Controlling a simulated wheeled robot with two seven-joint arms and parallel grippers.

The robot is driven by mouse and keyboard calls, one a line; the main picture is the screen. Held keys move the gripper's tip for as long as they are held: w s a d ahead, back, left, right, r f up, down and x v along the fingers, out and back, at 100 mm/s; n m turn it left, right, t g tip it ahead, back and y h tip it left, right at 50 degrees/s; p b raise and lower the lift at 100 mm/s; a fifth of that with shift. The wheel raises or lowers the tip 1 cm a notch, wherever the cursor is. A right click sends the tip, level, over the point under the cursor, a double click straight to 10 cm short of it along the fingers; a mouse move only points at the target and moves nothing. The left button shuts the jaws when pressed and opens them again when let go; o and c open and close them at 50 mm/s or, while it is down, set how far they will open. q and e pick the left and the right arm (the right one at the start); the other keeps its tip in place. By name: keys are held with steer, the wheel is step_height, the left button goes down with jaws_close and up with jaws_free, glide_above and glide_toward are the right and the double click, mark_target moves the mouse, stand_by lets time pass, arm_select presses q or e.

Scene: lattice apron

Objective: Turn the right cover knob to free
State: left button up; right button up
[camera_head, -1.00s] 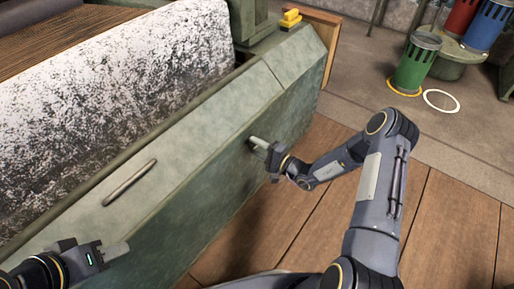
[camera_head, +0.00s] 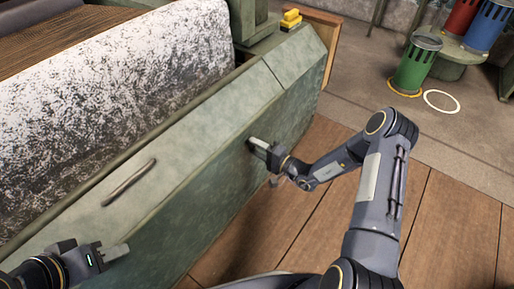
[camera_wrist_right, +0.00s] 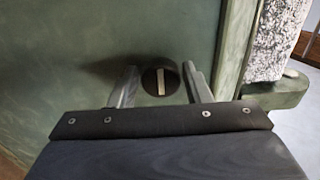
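The right cover knob (camera_wrist_right: 160,80) is a dark round disc with a pale upright bar, set in the green cover panel (camera_wrist_right: 95,30) in the right wrist view. My right gripper (camera_wrist_right: 162,72) is open, with one finger on each side of the knob and a gap on both sides. I cannot tell how far the fingertips are from the panel. In the head view my right gripper (camera_head: 257,144) points at the panel's front face, and its fingers hide most of the knob. My left gripper (camera_head: 116,253) is at the lower left, away from the knob; its opening is unclear.
A bar handle (camera_head: 129,182) is on the cover's sloping top, with a speckled white roll (camera_head: 130,85) behind it. A yellow block (camera_head: 290,19) sits at the machine's far end. Green (camera_head: 415,65), red and blue bins stand at the back right. The wooden floor is clear.

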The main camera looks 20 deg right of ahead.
steer(key=shift+o, duration=1.2)
steer(key=p+v, duration=0.1)
steer(key=v, duration=0.6)
steer(key=shift+s+d+p, duration=0.25)
steer(key=shift+s+p, duration=0.1)
steer(key=shift+p, duration=0.05)
